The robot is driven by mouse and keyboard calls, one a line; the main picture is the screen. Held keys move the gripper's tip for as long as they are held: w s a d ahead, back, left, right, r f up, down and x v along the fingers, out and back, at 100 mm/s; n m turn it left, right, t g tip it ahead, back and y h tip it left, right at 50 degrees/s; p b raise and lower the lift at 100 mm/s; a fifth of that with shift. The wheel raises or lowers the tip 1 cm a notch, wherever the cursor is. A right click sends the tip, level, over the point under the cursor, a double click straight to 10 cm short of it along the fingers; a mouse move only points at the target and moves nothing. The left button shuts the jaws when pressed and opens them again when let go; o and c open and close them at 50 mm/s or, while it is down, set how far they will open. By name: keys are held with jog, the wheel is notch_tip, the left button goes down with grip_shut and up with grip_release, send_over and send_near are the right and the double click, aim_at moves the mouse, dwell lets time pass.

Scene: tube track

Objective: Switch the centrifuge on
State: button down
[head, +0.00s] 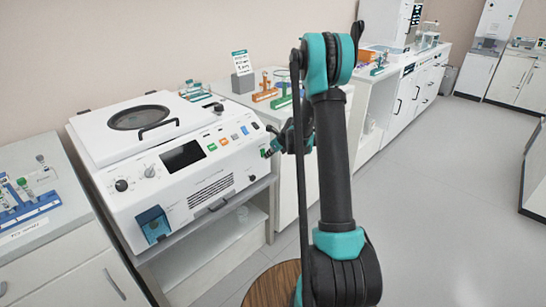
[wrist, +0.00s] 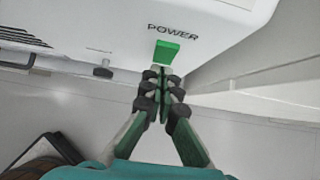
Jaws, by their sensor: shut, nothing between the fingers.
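The centrifuge (head: 190,165) is a white box on a bench, its lid with a round dark window (head: 140,117) closed. Its front panel has a dark screen (head: 182,156), knobs and coloured buttons. In the wrist view the green power switch (wrist: 166,52) sits under the word POWER on the centrifuge front (wrist: 100,30). My gripper (wrist: 162,78) is shut and empty, its fingertips right at the lower edge of the green switch. I cannot tell whether they touch. In the head view my gripper (head: 272,150) is at the right end of the front panel.
A blue box (head: 153,224) is on the centrifuge's lower left front. A bench with a blue tube rack (head: 30,208) stands at left. Another bench with orange and green racks (head: 265,96) and a sign stands behind my arm. Open floor (head: 440,180) lies to the right.

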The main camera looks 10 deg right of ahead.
jog(key=shift+w+a, duration=0.15)
jog(key=shift+w, duration=0.05)
jog(key=shift+w+a+f, duration=0.2)
jog(key=shift+w, duration=0.05)
jog(key=shift+r, duration=0.1)
jog(key=shift+r, duration=0.75)
jog(key=shift+s+d, duration=0.1)
